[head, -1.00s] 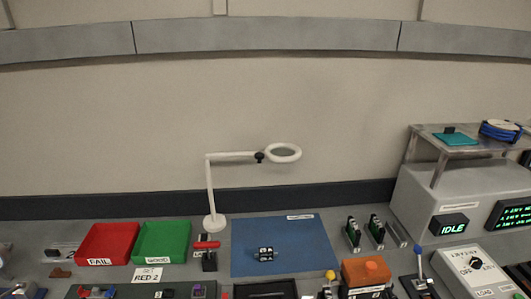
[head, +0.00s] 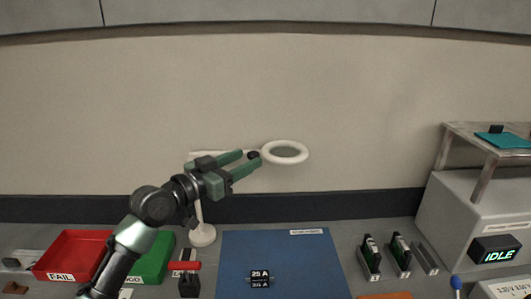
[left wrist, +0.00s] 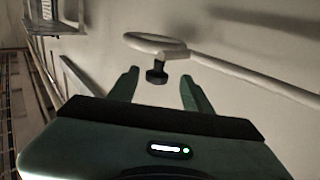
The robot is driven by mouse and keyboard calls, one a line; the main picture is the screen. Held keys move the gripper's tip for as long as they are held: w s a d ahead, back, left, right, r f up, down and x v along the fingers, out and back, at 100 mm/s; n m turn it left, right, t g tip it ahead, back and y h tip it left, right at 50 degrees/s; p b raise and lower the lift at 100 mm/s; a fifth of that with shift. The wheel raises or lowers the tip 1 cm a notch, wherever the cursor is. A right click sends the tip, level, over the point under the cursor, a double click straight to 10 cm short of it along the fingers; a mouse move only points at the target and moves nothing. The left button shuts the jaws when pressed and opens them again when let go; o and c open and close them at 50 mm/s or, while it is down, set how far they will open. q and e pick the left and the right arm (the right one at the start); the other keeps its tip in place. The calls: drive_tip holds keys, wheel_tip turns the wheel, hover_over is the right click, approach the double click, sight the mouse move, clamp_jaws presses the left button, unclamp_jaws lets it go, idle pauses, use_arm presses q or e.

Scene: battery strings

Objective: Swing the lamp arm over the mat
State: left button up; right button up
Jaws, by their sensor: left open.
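The white lamp stands at the back of the bench, with its ring head (head: 285,152) raised above the back edge of the blue mat (head: 225,262). A black knob (head: 253,155) hangs by the ring; in the left wrist view the knob (left wrist: 157,73) shows below the lamp arm (left wrist: 250,73). My left gripper (head: 249,162) is open, its green fingertips close to the knob. In the left wrist view, the knob appears between the two fingers (left wrist: 158,82), near their tips; contact cannot be told. My gripper and arm hide part of the lamp post and arm. My right gripper is not in view.
A small block marked 25 A (head: 260,278) sits on the mat. A red bin (head: 72,255) and a partly hidden green bin (head: 158,258) stand at left. Holders with dark cells (head: 371,255), a grey machine (head: 455,215) and its shelf stand at right.

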sight(258, 153)
use_arm(q)
drive_tip(key=w+d, duration=0.1)
drive_tip(key=w+d+p, duration=0.1)
drive_tip(key=d, duration=0.1)
drive_tip(key=shift+r, duration=0.35)
drive_tip(key=x, duration=0.3)
drive_tip(key=shift+w+a+f+p, duration=0.1)
drive_tip(key=shift+a+f+p, duration=0.05)
drive_tip(key=shift+f+p, duration=0.2)
drive_tip(key=shift+r, duration=0.1)
drive_tip(key=shift+c, duration=1)
clamp_jaws()
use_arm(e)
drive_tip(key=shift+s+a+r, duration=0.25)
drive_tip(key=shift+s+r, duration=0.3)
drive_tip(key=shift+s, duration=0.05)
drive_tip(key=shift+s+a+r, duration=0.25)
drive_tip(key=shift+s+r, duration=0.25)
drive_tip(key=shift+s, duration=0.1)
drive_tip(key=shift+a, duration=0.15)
